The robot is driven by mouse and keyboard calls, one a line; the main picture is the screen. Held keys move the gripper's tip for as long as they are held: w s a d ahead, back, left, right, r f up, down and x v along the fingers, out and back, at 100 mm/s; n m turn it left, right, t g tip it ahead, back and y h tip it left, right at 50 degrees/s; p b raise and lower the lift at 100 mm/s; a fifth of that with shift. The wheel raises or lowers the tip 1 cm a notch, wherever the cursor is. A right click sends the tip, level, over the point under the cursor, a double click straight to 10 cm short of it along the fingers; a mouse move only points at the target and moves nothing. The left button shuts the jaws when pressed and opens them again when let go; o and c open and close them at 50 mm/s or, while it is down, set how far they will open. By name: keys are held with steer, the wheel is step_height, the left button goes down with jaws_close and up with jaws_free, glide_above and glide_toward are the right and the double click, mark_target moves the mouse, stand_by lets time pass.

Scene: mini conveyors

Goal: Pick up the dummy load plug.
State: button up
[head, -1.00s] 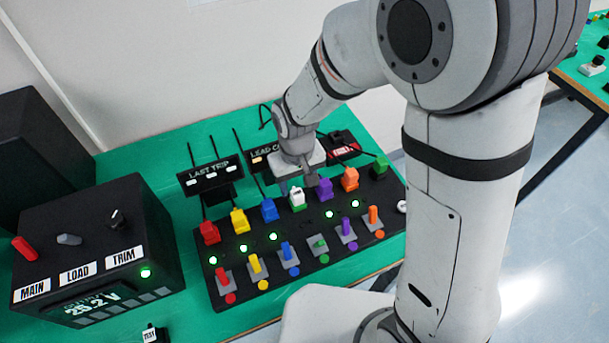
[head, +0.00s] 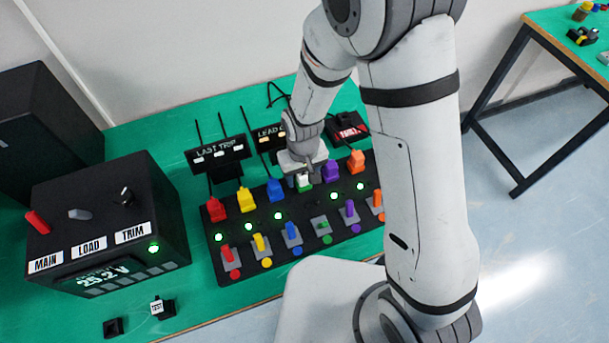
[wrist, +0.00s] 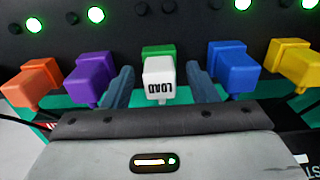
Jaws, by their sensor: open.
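The dummy load plug is a white block marked LOAD (wrist: 158,78), with a green part behind it, at the black panel. In the wrist view it stands between the two fingers of my gripper (wrist: 159,88). The fingers are open, one on each side, with a visible gap to the plug. In the head view my gripper (head: 303,177) is over the white plug (head: 303,183) and partly hides it.
A blue plug (wrist: 232,68) and a purple plug (wrist: 90,75) flank the fingers closely. The black panel (head: 222,268) carries lit green lamps and a front row of coloured switches. A black box with a voltage display (head: 105,278) stands left. Small display signs (head: 217,153) stand behind.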

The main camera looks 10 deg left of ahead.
steer(key=shift+c, duration=0.4)
steer(key=c, duration=1)
steer(key=shift+r, duration=0.1)
